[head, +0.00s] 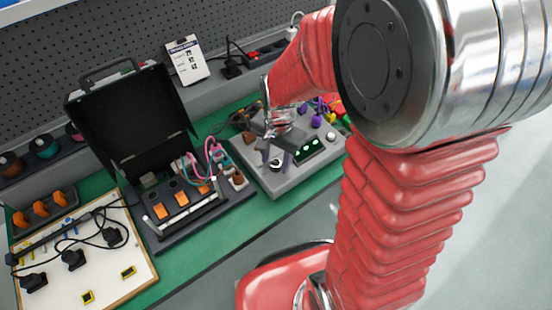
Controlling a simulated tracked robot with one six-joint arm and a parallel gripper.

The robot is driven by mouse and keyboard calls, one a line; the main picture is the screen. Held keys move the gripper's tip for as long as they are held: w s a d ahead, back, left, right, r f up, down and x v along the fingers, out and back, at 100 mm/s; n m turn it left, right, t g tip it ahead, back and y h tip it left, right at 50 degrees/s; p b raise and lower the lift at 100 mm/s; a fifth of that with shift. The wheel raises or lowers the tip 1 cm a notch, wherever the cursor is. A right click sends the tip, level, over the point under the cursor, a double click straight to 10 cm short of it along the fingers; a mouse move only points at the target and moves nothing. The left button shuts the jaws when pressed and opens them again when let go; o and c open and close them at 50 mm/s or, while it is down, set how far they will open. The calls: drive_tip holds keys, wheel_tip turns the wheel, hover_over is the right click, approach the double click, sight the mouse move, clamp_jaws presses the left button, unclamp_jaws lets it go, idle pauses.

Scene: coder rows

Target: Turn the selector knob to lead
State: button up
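A grey control box (290,183) stands on the green bench top in the middle of the head view. A dark round knob (277,164) with a pale rim sits on its sloped top, left of a black panel (310,148) with several green lights. My gripper (276,157) points down over the box. Its two dark fingers are apart, one on either side at the knob's far edge. Whether they touch the knob is too small to tell. The knob's markings cannot be read, and my gripper hides part of the box's top.
An open black case (135,120) with orange switches stands left of the box. A white board (60,275) with black plugs lies at the front left. Coloured knobs (322,107) and cables crowd the box's far right side. A printed card (187,60) leans against the back.

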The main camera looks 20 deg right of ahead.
sight(278, 164)
drive_tip(key=shift+r, duration=0.1)
wheel_tip(278, 164, up, 14)
drive_tip(key=shift+s+d+f, duration=0.25)
idle(0.6)
idle(0.4)
drive_tip(key=s+r+n+t, duration=0.5)
drive_tip(key=s+r+n, duration=0.1)
drive_tip(key=s+n, duration=0.4)
drive_tip(key=shift+s+a+r, duration=0.15)
drive_tip(key=shift+s+r, duration=0.25)
drive_tip(key=shift+s, duration=0.1)
idle(1.7)
